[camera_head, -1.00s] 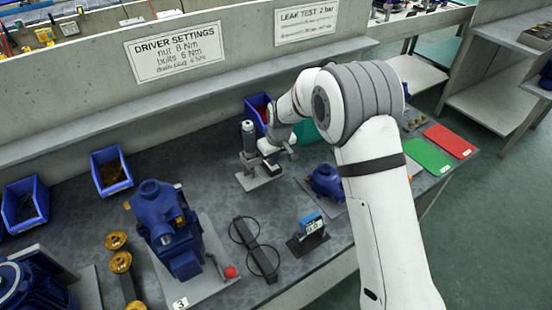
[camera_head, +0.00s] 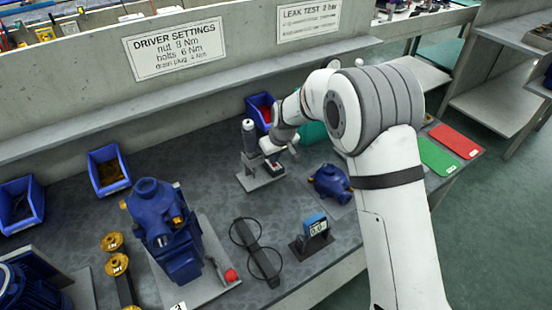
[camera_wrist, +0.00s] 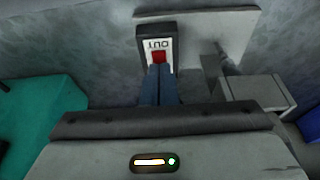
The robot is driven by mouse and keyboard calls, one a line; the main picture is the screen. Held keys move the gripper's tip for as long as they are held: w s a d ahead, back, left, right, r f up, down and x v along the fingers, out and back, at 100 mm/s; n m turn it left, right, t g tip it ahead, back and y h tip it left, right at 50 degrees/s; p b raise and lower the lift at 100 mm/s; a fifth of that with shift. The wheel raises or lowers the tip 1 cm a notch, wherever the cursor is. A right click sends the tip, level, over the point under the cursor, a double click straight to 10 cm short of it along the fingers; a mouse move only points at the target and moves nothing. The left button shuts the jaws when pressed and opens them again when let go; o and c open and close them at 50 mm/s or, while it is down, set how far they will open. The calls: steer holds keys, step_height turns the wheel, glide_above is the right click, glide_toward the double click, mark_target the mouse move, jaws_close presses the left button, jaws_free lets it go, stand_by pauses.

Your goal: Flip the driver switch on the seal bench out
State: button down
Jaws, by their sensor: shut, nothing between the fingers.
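The driver switch (camera_wrist: 158,57) is a red rocker in a dark housing, beneath a white label reading OUT in the wrist view. My gripper (camera_wrist: 158,70) is shut and empty, its blue-grey fingertips at the near edge of the red rocker; I cannot tell whether they touch it. The fingers hide part of the rocker, so its position is unclear. In the head view the switch housing (camera_head: 279,169) sits on the pale base plate of the driver stand (camera_head: 262,183). The grey driver (camera_head: 248,135) stands upright there, just left of my gripper (camera_head: 270,147).
A blue bin with red contents (camera_head: 260,110) stands behind the driver. A teal object (camera_wrist: 40,120) lies close on the left in the wrist view.

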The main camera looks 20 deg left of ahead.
steer(key=s+d+r+p, duration=0.2)
steer(key=s+d+r, duration=0.1)
steer(key=r, duration=0.5)
steer(key=shift+s+d, duration=0.2)
steer(key=shift+d, duration=0.55)
steer(key=shift+r, duration=0.1)
